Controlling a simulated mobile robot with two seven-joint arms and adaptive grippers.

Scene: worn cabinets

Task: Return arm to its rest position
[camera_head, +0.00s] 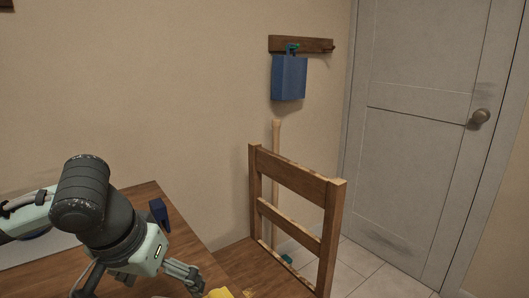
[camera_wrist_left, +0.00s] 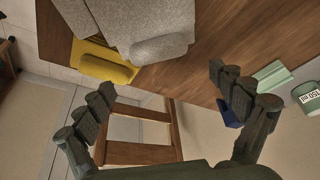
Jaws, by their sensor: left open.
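My left arm comes in from the left in the head view, over the wooden table (camera_head: 205,258). Its gripper (camera_head: 140,288) points down near the bottom edge, with its fingers spread and partly cut off. In the left wrist view the gripper (camera_wrist_left: 162,82) shows two dark fingers wide apart with nothing between them. The table (camera_wrist_left: 190,72) and a wooden chair (camera_wrist_left: 140,152) show beyond them. My right gripper is not seen in either view.
A wooden chair (camera_head: 290,175) stands right of the table. A small blue object (camera_head: 158,214) is near the table's far edge. A yellow object (camera_wrist_left: 105,62) lies beside grey speckled shapes (camera_wrist_left: 150,25). A blue box (camera_head: 289,78) hangs on a wall rack, left of a door (camera_head: 420,120).

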